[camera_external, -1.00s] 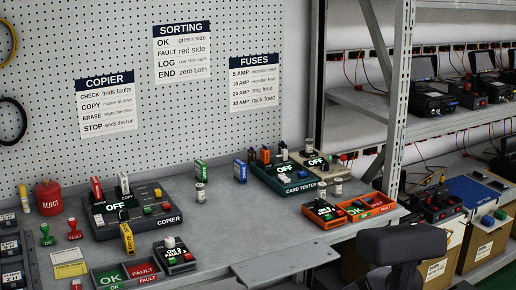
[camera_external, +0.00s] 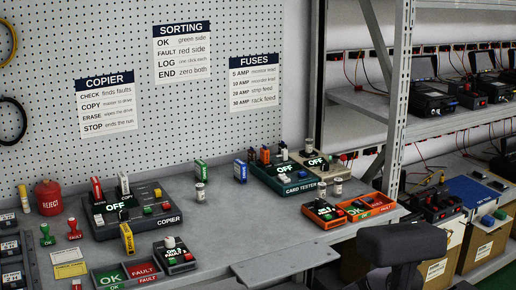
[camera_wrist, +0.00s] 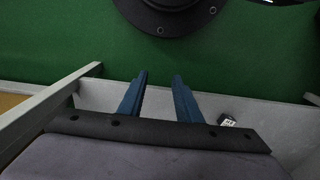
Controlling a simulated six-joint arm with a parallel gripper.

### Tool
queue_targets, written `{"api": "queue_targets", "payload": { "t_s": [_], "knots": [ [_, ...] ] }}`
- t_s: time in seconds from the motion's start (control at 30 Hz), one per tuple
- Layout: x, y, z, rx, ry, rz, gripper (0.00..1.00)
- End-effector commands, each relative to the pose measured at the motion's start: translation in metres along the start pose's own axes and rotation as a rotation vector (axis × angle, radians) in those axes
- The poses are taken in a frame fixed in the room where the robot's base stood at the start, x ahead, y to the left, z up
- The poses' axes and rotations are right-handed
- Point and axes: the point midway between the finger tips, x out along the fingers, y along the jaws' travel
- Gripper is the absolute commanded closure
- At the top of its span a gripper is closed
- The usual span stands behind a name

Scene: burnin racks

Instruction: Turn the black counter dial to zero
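In the wrist view my gripper (camera_wrist: 160,77) shows two blue fingers apart with nothing between them. My gripper is outside the external view. In the external view a small black box (camera_external: 175,256) with a light knob on top and red and green buttons stands near the front of the bench. I cannot tell which one carries the black counter dial, and the dial settings are too small to read.
The copier (camera_external: 137,214) and card tester (camera_external: 288,178) stand on the grey bench (camera_external: 235,225). An orange box (camera_external: 366,206) sits beside the right black box. A green and red sorting tray (camera_external: 127,277) is at the front. The bench's middle is mostly clear.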

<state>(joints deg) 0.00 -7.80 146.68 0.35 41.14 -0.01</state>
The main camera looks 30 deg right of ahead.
Motion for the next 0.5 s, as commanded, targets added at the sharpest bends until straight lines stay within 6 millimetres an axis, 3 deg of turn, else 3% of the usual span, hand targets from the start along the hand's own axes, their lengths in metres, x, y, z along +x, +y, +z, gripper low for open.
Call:
{"api": "queue_targets", "payload": {
  "t_s": [0.23,0.27,0.37,0.5],
  "knots": [
    [0.000,0.000,0.000,0.000,0.000,0.000,0.69],
    [0.000,0.000,0.000,0.000,0.000,0.000,0.62],
    [0.000,-0.001,-0.001,0.001,0.002,0.000,0.60],
    [0.001,-0.013,-0.028,0.038,0.044,-0.006,0.60]
  ]
}}
